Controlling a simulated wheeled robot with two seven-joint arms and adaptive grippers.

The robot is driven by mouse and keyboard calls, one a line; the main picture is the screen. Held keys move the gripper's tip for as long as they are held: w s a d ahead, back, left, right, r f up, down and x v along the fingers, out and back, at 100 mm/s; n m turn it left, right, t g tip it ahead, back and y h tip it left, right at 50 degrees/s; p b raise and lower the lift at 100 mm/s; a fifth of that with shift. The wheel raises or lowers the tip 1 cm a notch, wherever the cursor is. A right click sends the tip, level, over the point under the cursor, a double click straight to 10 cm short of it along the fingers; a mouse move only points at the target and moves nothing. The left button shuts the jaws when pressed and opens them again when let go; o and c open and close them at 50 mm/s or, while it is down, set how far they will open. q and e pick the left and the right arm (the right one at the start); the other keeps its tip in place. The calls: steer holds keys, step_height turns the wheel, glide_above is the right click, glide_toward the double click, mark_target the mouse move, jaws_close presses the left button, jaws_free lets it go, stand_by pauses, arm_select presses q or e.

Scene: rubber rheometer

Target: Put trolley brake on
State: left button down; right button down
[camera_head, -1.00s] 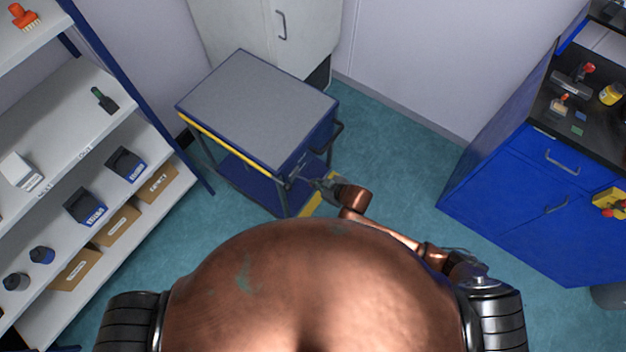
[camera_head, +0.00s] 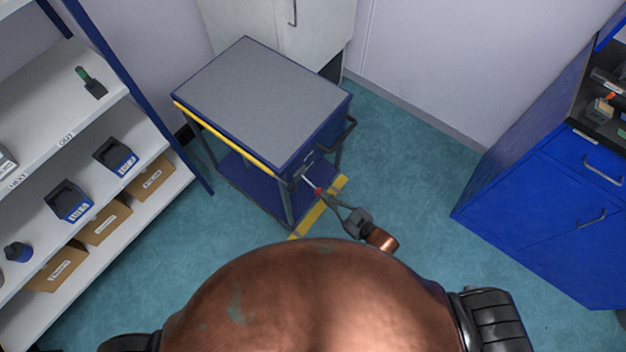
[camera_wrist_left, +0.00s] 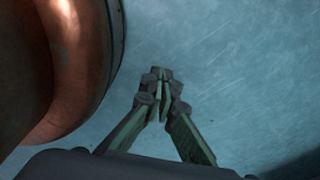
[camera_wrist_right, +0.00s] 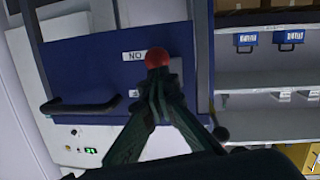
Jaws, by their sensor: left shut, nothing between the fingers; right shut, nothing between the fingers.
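The trolley (camera_head: 262,95) has a grey top, blue sides and a yellow strip along one long edge. A thin pale lever with a red knob (camera_head: 319,191) sticks out from its short end. My right gripper (camera_head: 328,197) is shut beside this knob. In the right wrist view the red ball knob (camera_wrist_right: 157,58) shows right at the tips of my shut right gripper (camera_wrist_right: 157,80), in front of the blue panel; I cannot tell whether they touch. My left gripper (camera_wrist_left: 160,82) is shut and empty over bare floor, and is hidden in the head view.
A dark push handle (camera_head: 345,137) juts from the trolley's end. Yellow floor tape (camera_head: 318,208) lies beside it. Shelves with bins stand at left, a blue cabinet (camera_head: 545,205) at right, a pale cabinet (camera_head: 270,30) behind. Floor between trolley and blue cabinet is clear.

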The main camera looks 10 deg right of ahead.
arm_select(q)
steer(key=shift+w+f, duration=0.15)
arm_select(e)
steer(key=shift+f, duration=0.25)
arm_select(q)
steer(key=shift+w, duration=0.3)
arm_select(e)
steer(key=shift+a, duration=0.1)
arm_select(q)
steer(key=shift+s, duration=0.1)
